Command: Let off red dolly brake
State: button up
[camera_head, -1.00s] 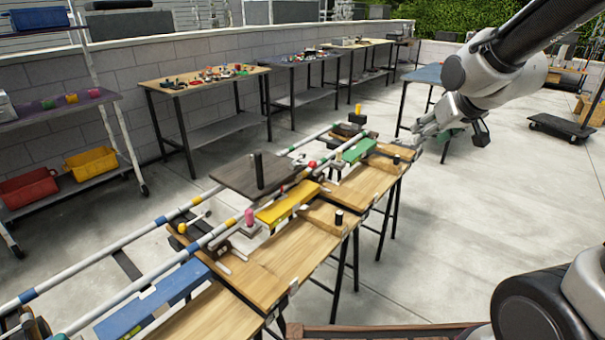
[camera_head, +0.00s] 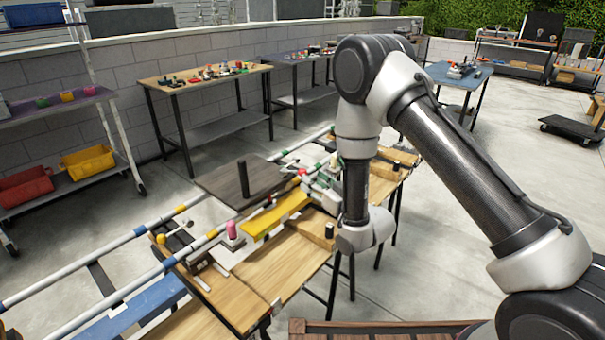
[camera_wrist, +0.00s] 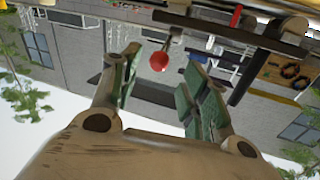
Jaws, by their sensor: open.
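A red ball knob (camera_head: 302,172) on a thin lever stands at the rails beside the dark flatbed dolly (camera_head: 215,183). In the wrist view the red knob (camera_wrist: 158,61) shows ahead of my gripper (camera_wrist: 158,75), roughly between its two green-padded fingers. The fingers are apart, with nothing held between them. In the head view my gripper (camera_head: 312,186) is close to the knob on its right, partly hidden by my arm. I cannot tell whether any finger touches the knob or lever.
A pink peg (camera_head: 232,232) and a black post (camera_head: 242,178) stand nearby. Striped rails (camera_head: 130,290) run along the bench.

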aim_at(302, 171)
jog(key=x, duration=0.7)
grip_shut()
